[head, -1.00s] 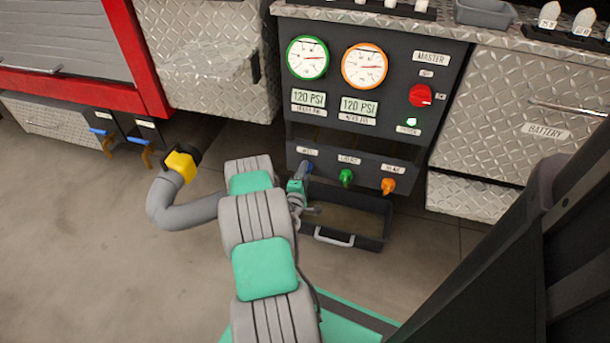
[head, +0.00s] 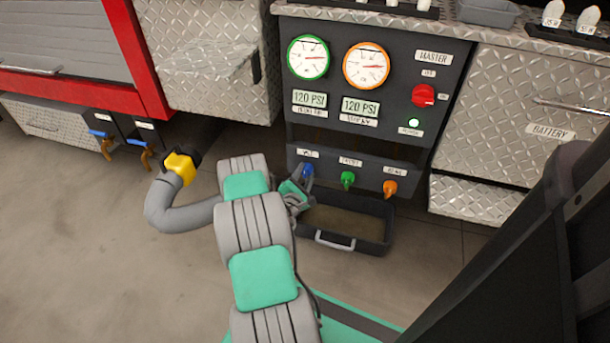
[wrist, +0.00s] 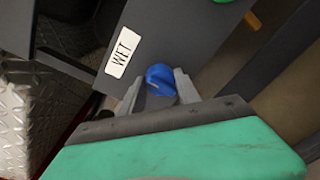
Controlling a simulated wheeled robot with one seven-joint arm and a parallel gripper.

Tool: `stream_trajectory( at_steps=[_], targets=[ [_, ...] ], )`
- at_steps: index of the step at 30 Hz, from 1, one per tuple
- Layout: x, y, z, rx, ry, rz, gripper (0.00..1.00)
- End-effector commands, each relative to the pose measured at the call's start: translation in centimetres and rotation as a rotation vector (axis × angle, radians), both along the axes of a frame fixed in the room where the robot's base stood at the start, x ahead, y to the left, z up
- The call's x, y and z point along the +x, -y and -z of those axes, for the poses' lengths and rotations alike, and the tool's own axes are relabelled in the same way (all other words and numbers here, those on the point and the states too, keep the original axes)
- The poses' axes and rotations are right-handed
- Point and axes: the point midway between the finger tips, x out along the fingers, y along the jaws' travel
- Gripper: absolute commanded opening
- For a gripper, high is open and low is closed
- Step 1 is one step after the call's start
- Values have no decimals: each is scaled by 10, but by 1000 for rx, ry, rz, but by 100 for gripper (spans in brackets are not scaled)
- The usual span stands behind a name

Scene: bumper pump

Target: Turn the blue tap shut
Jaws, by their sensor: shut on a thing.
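The blue tap (head: 308,170) is at the left end of a row of taps low on the dark pump panel. It also shows in the wrist view (wrist: 161,79), beside a white label reading WET. My gripper (head: 303,178) reaches it from the lower left. In the wrist view my gripper (wrist: 159,88) has its two grey fingers on either side of the blue knob, shut on it. The tap's stem is hidden behind the knob.
A green tap (head: 347,180) and an orange tap (head: 390,188) sit to the right on the same panel. A dark tray (head: 372,238) with a light handle lies below them. Two gauges (head: 308,58) and a red master knob (head: 423,95) are above.

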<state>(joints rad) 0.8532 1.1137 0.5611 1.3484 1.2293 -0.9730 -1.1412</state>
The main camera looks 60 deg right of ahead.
Motion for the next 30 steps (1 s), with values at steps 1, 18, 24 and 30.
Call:
stream_trajectory(
  at_steps=[1,18,24,30],
  targets=[
    [0,0,0,-1,-4,0,0],
    [0,0,0,-2,-8,0,54],
    [0,0,0,-2,-7,0,61],
    [0,-5,-1,0,-9,-1,61]
  ],
)
